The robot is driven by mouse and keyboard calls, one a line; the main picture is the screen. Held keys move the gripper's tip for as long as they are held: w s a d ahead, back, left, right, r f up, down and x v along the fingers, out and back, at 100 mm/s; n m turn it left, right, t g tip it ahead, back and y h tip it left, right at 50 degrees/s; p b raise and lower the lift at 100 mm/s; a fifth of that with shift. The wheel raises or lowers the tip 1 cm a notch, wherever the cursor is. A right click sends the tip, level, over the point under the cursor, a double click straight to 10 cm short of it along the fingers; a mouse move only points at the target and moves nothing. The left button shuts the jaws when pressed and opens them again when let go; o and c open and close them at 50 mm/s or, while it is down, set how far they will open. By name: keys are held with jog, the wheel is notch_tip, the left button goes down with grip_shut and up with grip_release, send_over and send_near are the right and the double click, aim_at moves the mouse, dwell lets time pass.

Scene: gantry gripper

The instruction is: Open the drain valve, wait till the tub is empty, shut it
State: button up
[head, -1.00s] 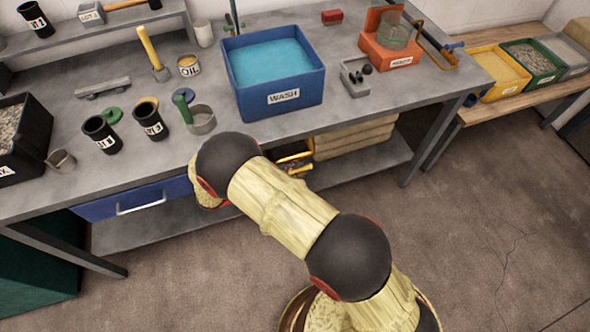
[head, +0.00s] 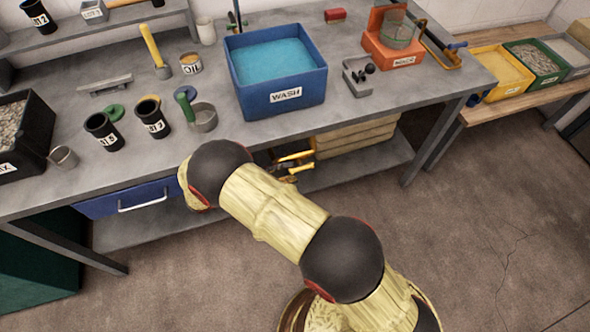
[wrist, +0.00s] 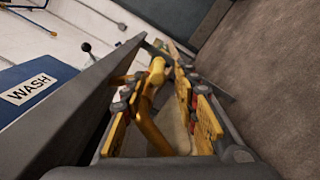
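The blue tub (head: 289,106), labelled WASH, stands on the grey bench with blue-green liquid in it. Its labelled side shows at the left of the wrist view (wrist: 48,74). A small grey fitting with black knobs (head: 357,78) sits on the bench right of the tub; a black knob on a thin lever (wrist: 86,46) shows in the wrist view. Neither view clearly shows which part is the drain valve. My gripper (head: 301,161) is below the bench's front edge, apart from tub and fitting.
The bench edge (wrist: 85,95) runs close along the left of my gripper. Pale stacked planks (head: 355,138) lie on the lower shelf. Black cups (head: 103,132), a metal cup (head: 203,117) and an orange stand (head: 392,52) occupy the bench. Floor at right is clear.

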jog(key=shift+v, duration=1.85)
jog(key=s+d+f+n+g+y, duration=0.2)
jog(key=s+f, duration=0.1)
jog(key=f, duration=0.3)
jog(key=s+d+r+g+y, duration=0.2)
jog(key=s+g+y, duration=0.1)
jog(key=s, duration=0.2)
jog(key=s+d+r+m+t+y+p, duration=0.1)
jog(key=d+r, duration=0.5)
jog(key=r, duration=0.6)
jog(key=s+d+r+m+t+y+p, duration=0.1)
jog(key=s+d+r+m+y, duration=0.4)
jog(key=r, duration=0.6)
jog(key=s+d+r+m+t+y+p, duration=0.1)
jog(key=s+d+r+m+t+y, duration=0.2)
jog(key=r, duration=0.9)
jog(key=d+m+y, duration=0.3)
jog(key=d, duration=0.2)
jog(key=shift+r+t, duration=0.3)
jog(key=shift+r, duration=0.05)
